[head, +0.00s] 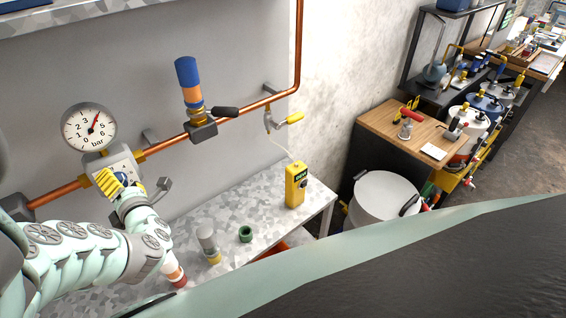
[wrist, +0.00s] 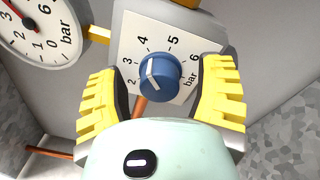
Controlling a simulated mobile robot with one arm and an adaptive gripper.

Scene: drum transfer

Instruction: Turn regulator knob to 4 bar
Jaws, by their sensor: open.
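The regulator knob (wrist: 158,75) is blue with a white mark on its left side, facing the low-number side of the dial; I cannot read its exact value. Its white dial plate (wrist: 130,30) carries numbers up to 6 bar and also shows in the head view (head: 122,158). My gripper (wrist: 160,82) is open, its yellow ribbed fingers on either side of the knob with visible gaps. In the head view my gripper (head: 112,182) hides the knob. The round pressure gauge (head: 88,127) has its red needle between 3 and 4; part of the gauge shows in the wrist view (wrist: 35,30).
A copper pipe (head: 170,143) runs along the wall. The metal table (head: 215,275) below holds a yellow device (head: 296,185), small cylinders and a green ring (head: 245,234).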

